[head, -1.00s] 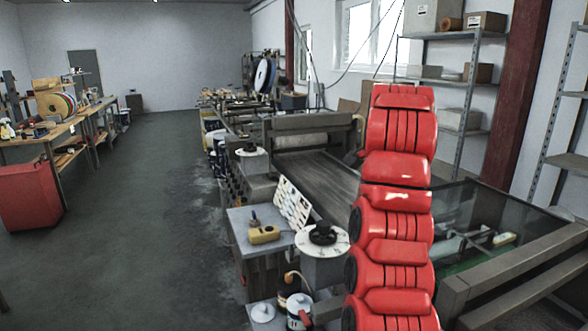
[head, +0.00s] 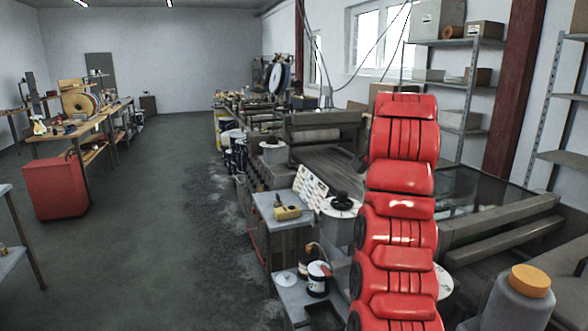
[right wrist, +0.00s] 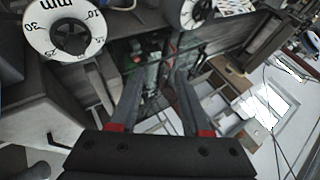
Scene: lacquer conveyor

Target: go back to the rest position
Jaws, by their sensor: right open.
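My right arm rises red in the right half of the head view, in front of the conveyor machine (head: 335,160). Its gripper is out of sight there. In the right wrist view my right gripper (right wrist: 155,85) is open. Its two fingers stand apart with nothing between them, and dark machine parts show behind. My left gripper is in neither view.
White dials (head: 341,205) and a small table with a yellow device (head: 288,212) stand beside the machine. A grey container with an orange cap (head: 530,281) is at lower right. A red cabinet (head: 55,187) stands left. The floor (head: 150,240) between is open.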

